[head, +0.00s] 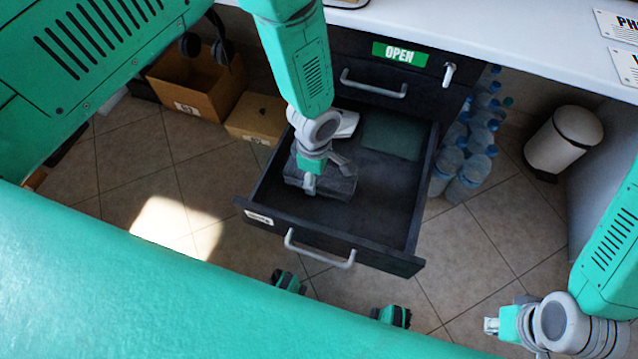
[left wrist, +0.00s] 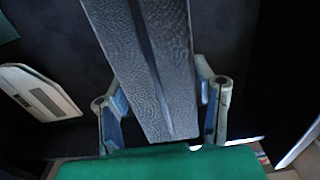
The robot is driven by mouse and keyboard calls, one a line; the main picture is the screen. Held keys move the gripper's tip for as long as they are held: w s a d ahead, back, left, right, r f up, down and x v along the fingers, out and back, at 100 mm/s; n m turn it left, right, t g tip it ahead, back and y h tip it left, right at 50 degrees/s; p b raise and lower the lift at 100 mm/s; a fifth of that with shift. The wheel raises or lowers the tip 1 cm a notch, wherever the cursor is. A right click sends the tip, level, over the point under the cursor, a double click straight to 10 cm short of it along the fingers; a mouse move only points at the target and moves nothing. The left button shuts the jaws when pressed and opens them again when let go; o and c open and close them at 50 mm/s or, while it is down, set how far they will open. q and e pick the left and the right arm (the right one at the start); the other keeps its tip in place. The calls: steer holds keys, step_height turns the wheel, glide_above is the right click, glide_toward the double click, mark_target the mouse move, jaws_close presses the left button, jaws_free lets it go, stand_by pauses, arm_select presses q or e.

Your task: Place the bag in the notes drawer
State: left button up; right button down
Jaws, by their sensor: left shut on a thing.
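The bag (head: 338,187) is a dark grey, leathery, box-shaped pouch inside the open lower drawer (head: 385,256). It is near the drawer's left side; I cannot tell if it touches the drawer floor. My left gripper (head: 310,182) reaches down into the drawer and is shut on the bag. In the left wrist view the bag (left wrist: 155,70) is between the two fingers (left wrist: 162,108). The drawer's front carries a small white label, too small to read. My right gripper (head: 492,326) is at the bottom right, away from the drawer; its fingers are unclear.
A dark green flat item (head: 392,136) and a white device (head: 346,122) lie at the drawer's back. Above is a shut drawer (head: 360,77) with an "OPEN" sign. Water bottles (head: 470,175), a white bin (head: 560,140) and cardboard boxes (head: 205,85) stand around the cabinet.

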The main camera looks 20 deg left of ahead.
mark_target(316, 184)
arm_select(q)
steer(key=f, duration=0.1)
steer(key=f+b, duration=0.1)
steer(key=f, duration=0.2)
steer(key=shift+a+b, duration=0.3)
steer(key=shift+d+r, duration=0.15)
steer(key=o, duration=1.2)
steer(key=shift+d, duration=0.1)
steer(key=shift+o, duration=0.9)
step_height(316, 184, up, 11)
steer(key=p, duration=0.5)
steer(key=shift+w, duration=0.1)
steer(key=shift+r, duration=0.5)
steer(key=shift+a, duration=0.2)
